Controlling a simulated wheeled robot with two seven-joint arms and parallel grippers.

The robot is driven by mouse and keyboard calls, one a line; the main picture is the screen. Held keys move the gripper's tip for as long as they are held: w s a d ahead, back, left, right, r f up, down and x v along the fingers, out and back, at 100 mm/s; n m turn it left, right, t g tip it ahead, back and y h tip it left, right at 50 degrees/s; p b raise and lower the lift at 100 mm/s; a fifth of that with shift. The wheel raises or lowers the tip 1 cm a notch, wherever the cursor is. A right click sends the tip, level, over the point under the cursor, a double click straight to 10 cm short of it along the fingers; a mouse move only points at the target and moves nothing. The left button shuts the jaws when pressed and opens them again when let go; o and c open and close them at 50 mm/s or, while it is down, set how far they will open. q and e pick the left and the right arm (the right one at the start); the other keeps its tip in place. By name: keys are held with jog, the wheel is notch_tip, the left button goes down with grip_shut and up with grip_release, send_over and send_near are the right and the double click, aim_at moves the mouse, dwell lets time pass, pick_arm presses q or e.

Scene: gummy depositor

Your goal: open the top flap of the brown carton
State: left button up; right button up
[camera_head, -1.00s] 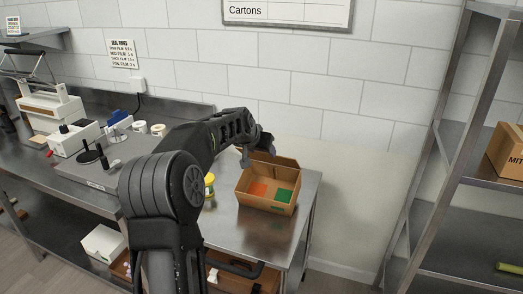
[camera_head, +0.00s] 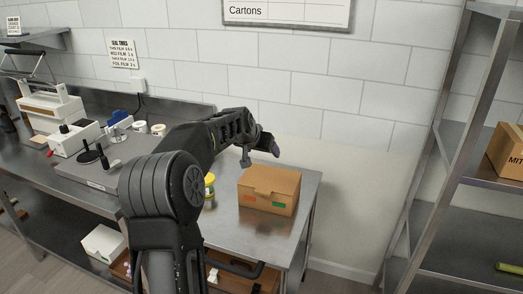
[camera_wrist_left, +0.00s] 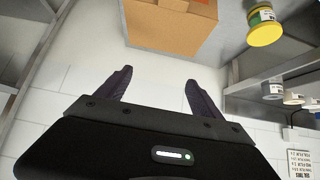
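The brown carton (camera_head: 269,190) stands on the right end of the steel table, with its top closed flat. An orange patch and a green patch show on its front, and a small tab lies at the front edge of its top. In the left wrist view the carton (camera_wrist_left: 170,28) is at the upper middle, beyond the fingers and apart from them. My left gripper (camera_head: 260,150) is above and behind the carton's back edge. Its fingers (camera_wrist_left: 159,77) are spread with nothing between them. My right gripper is not in view.
Sealing machines (camera_head: 75,137) and white rolls (camera_head: 157,130) are further left. The table (camera_head: 255,228) is bare in front of the carton. A steel rack (camera_head: 449,160) stands at the right.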

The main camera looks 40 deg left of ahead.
pick_arm(q)
jog(key=b+v, duration=0.1)
jog(key=v, duration=0.7)
jog(key=shift+b, duration=0.35)
jog(key=shift+w, duration=0.1)
